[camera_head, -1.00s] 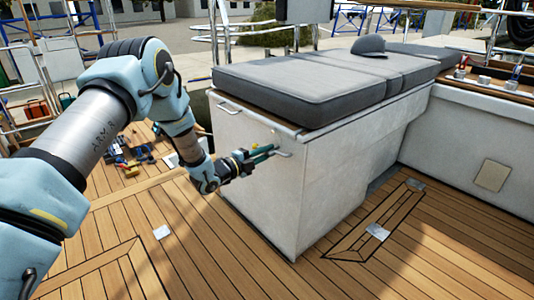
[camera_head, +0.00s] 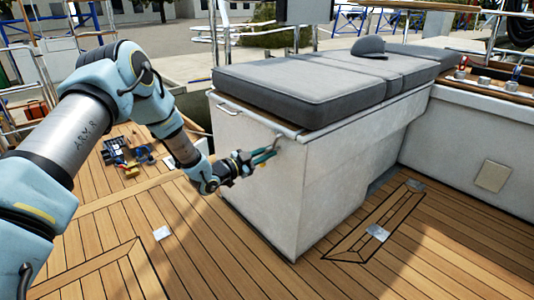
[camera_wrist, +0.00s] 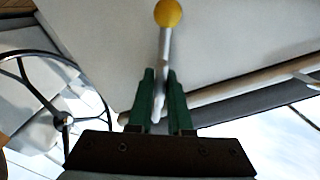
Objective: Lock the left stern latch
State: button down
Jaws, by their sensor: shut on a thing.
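A latch lever (camera_wrist: 163,52), a slim metal bar with a yellow ball knob (camera_wrist: 168,13) at its end, shows in the wrist view against a pale box wall. My gripper (camera_wrist: 160,85) has its two green fingers on either side of the bar, shut on it, with the knob beyond the fingertips. In the head view my gripper (camera_head: 268,153) is at the upper front face of the white bench box (camera_head: 300,190), below its top edge. The lever tip (camera_head: 278,140) points up there; the rest is hidden by the fingers.
Grey cushions (camera_head: 290,90) and a grey cap (camera_head: 369,46) lie on the bench. Another metal handle (camera_head: 228,108) is at the box's upper left. Tools (camera_head: 128,153) lie on the deck behind my arm. A spoked wheel (camera_wrist: 62,120) shows in the wrist view. The front deck is clear.

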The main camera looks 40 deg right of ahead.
jog(key=n, duration=0.5)
jog(key=shift+a+f, duration=0.1)
jog(key=shift+n, duration=0.3)
dwell(0.4)
jog(key=c, duration=0.9)
grip_release()
jog(key=a, duration=0.3)
jog(key=a+p, duration=0.1)
jog(key=a, duration=0.6)
jog(key=shift+w+a+p, duration=0.3)
jog(key=shift+w+a, duration=0.05)
jog(key=shift+w, duration=0.1)
